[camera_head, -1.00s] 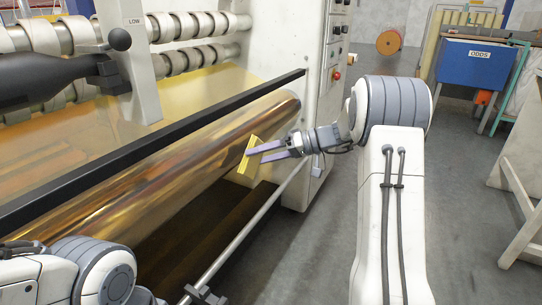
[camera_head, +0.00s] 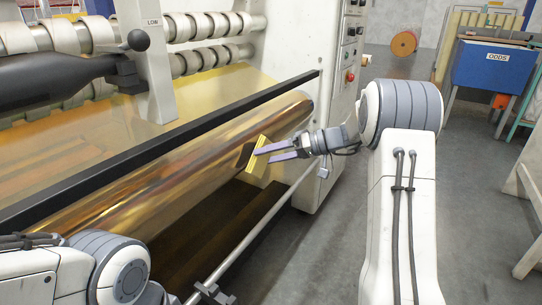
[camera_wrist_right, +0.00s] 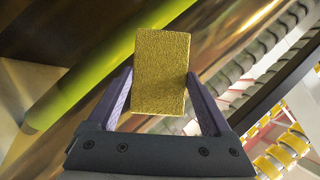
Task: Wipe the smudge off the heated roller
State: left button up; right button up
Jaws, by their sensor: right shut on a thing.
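The heated roller (camera_head: 190,170) is a long, shiny copper-gold cylinder running diagonally across the head view. My right gripper (camera_head: 267,152) is shut on a yellow block-shaped pad (camera_head: 258,172), near the roller's far right end. In the right wrist view, the pad (camera_wrist_right: 160,72) stands between the two purple fingers, with the roller (camera_wrist_right: 225,35) behind it. I cannot tell whether pad and roller touch. A dark patch (camera_head: 243,156) shows just left of the pad; whether it is the smudge or a reflection is unclear.
A black bar (camera_head: 170,145) runs along the roller's upper side. A thin metal rod (camera_head: 255,232) passes in front and below. The white machine cabinet (camera_head: 335,110) stands at the roller's far end. Grey floor is open at the right, near a blue bin (camera_head: 495,66).

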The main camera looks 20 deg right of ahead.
jog(key=shift+w+a, duration=0.55)
jog(key=shift+w, duration=0.2)
